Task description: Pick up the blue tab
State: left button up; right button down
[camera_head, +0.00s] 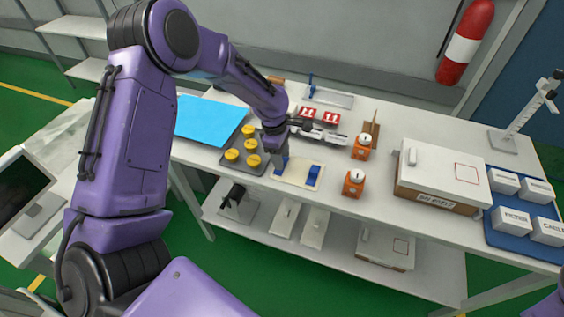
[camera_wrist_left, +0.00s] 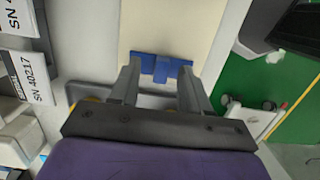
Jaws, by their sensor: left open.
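A blue tab (camera_wrist_left: 160,67) lies on a cream pad (camera_wrist_left: 165,25), near the pad's end, in the left wrist view. My left gripper (camera_wrist_left: 157,75) is open, with one finger on each side of the tab's near part. I cannot tell whether the fingers touch it. Another blue piece (camera_head: 313,175) stands at the pad's right end. My right gripper is out of view.
A grey tray with yellow knobs (camera_head: 252,160) sits close left of the gripper. A labelled white device (camera_head: 325,136) lies behind the pad. A blue sheet (camera_head: 208,119) lies far left.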

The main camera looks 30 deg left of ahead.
pick_arm(q)
jog(key=shift+s+f, duration=0.1)
jog(key=shift+f, duration=0.2)
grip_shut()
jog(key=shift+r, duration=0.1)
